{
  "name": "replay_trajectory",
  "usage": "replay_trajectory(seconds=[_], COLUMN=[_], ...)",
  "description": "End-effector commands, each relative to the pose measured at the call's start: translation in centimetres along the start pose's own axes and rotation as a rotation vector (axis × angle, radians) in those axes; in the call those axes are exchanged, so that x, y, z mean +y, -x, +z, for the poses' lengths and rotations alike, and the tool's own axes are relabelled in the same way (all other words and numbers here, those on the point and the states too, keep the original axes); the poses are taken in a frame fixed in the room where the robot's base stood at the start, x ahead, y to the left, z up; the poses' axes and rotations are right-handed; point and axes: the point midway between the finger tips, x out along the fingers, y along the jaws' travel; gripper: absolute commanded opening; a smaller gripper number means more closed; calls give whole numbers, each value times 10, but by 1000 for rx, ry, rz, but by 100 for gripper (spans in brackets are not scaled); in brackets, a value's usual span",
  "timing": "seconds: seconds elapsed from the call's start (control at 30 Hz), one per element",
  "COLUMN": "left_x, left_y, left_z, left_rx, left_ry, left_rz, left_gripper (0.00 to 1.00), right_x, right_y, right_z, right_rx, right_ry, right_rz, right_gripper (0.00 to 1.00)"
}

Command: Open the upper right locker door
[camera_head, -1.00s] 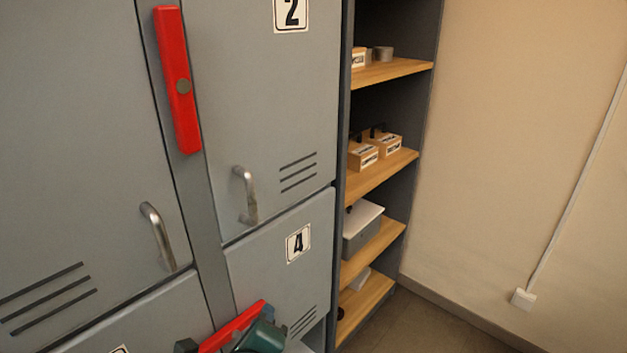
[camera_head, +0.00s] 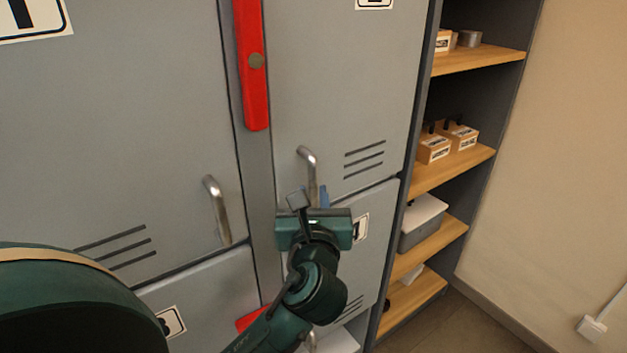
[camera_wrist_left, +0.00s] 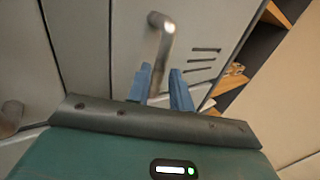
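The upper right locker door (camera_head: 345,80) is grey and looks closed, with vent slots at its lower right. Its metal handle (camera_head: 309,168) is a vertical bar near the door's left edge. My left gripper (camera_head: 311,196) is just in front of the handle's lower end and partly hides it. In the left wrist view the two blue fingers (camera_wrist_left: 163,88) are apart, with the handle (camera_wrist_left: 158,50) beyond and between their tips. I cannot tell whether they touch it. My right gripper is not in view.
A red latch bar (camera_head: 252,65) is on the post between the locker columns. A second handle (camera_head: 217,208) is on the upper left door (camera_head: 130,120). An open shelf (camera_head: 455,172) with boxes stands right of the lockers. Another red bar (camera_head: 252,319) shows low down.

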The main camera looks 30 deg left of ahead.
Motion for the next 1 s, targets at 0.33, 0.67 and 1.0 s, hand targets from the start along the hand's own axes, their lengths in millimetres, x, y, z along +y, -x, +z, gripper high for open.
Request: replay_trajectory(seconds=[0.33, 0.67, 1.0], left_x=[0, 0, 0], left_y=[-44, -47, -46], left_z=[0, 0, -1], left_rx=[0, 0, 1], left_ry=[1, 1, 1], left_rz=[-1, -2, -2], left_gripper=[22, 22, 0], right_x=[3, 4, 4], right_y=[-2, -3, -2], right_z=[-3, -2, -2], right_rx=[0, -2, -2], right_ry=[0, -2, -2], right_rz=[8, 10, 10], right_gripper=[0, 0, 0])
